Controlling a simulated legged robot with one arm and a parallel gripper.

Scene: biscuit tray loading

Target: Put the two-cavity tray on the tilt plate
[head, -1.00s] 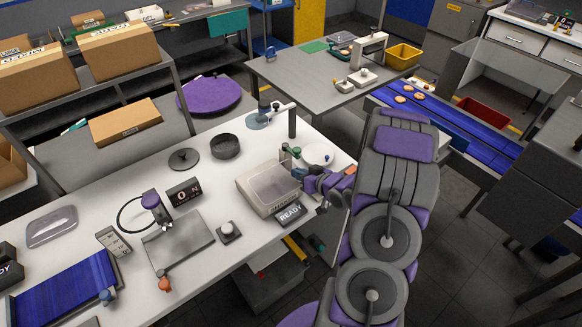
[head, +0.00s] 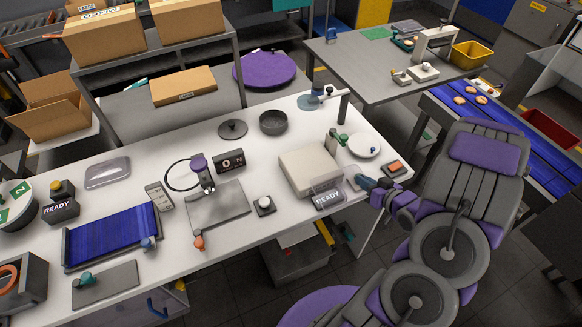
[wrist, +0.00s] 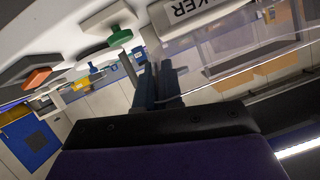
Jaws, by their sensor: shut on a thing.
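My gripper (head: 364,183) is at the front right corner of a pale box-shaped machine (head: 305,163). In the wrist view its dark fingers (wrist: 160,85) are shut on the edge of a clear plastic piece (wrist: 235,42). A grey plate (head: 218,203) near mid-table may be the tilt plate, though this is uncertain.
A white round dish (head: 364,145) and an orange-topped block (head: 393,168) are near my gripper. A blue belt (head: 110,233) is at left. The table behind the clear tray-like piece is fairly free.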

